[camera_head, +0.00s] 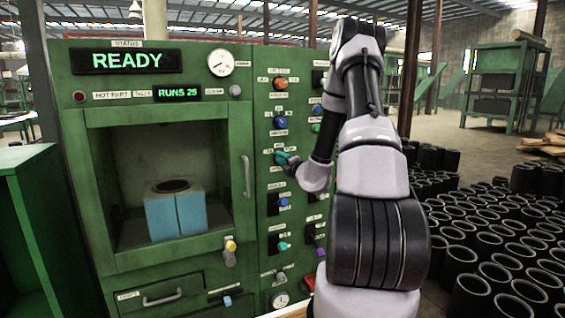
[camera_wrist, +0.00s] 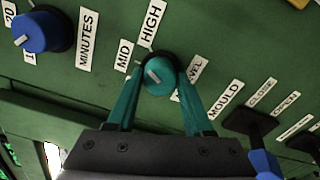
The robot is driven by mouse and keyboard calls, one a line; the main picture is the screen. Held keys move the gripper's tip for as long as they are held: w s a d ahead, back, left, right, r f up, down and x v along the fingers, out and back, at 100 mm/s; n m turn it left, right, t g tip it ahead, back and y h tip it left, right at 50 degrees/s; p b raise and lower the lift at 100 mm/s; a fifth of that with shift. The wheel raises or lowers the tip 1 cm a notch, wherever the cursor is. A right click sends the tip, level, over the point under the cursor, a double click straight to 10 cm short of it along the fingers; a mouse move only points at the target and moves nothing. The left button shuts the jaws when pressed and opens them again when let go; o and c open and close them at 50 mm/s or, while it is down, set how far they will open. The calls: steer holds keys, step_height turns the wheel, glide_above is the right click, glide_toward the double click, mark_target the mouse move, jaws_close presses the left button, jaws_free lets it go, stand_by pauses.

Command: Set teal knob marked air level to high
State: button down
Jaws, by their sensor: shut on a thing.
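The teal knob (camera_wrist: 160,80) is on the green panel, in the middle of the wrist view. Its white pointer mark slants up and left, roughly toward the MID label (camera_wrist: 124,56). The HIGH label (camera_wrist: 151,20) is above the knob. A label ending in "VEL" is partly hidden behind the right finger. My gripper (camera_wrist: 159,78) has its teal fingers closed on both sides of the knob. In the head view my gripper (camera_head: 291,160) is at the panel's left column of controls, and my arm hides part of the panel.
A blue knob (camera_wrist: 42,31) by a MINUTES label is to the left. Dark switches (camera_wrist: 249,123) by MOULD, CLOSE and OPEN labels are to the right. The machine's display (camera_head: 127,61) reads READY. A blue mould (camera_head: 176,214) sits in its chamber. Black sleeves (camera_head: 495,275) stand at right.

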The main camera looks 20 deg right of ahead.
steer(key=shift+m, duration=1.6)
steer(key=shift+c, duration=1.5)
jaws_free()
steer(key=s, duration=1.1)
steer(key=shift+d, duration=0.25)
